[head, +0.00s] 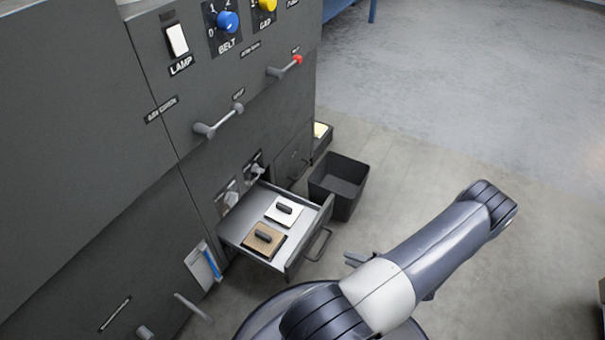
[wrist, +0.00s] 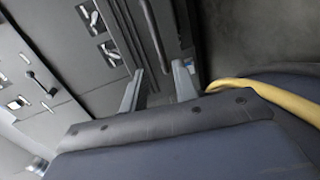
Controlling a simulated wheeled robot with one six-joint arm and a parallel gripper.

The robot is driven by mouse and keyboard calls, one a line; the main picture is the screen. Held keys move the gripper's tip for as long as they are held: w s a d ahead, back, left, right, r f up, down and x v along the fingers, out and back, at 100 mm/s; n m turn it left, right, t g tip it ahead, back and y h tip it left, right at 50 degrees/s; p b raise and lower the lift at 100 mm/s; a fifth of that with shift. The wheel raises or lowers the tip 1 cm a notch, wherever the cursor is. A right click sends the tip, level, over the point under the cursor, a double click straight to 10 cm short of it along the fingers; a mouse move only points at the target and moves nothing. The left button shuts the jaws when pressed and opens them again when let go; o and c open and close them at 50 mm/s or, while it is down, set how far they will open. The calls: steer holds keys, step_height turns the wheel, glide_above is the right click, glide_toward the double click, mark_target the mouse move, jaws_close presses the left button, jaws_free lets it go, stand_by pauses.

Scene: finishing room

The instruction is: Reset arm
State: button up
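My arm (head: 430,255) reaches across the lower right of the head view, over the floor to the right of an open drawer (head: 238,236). My gripper (head: 355,259) is partly hidden behind my arm there, to the right of the drawer's handle (head: 319,244). In the wrist view my gripper (wrist: 158,85) shows two grey fingers standing apart, with nothing held between them. A dark bar (wrist: 155,36) appears beyond the fingers; I cannot tell whether they touch it.
The drawer holds a white plate (head: 283,213) and a tan plate (head: 262,242), each with a dark grip. A black bin (head: 339,187) stands behind it. The dark cabinet (head: 150,210) fills the left, with levers and knobs. Open floor (head: 470,110) lies right.

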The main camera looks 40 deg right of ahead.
mark_target(322, 249)
steer(key=shift+b+x, duration=1.2)
steer(key=shift+x, duration=4.1)
steer(key=shift+a+r, duration=0.1)
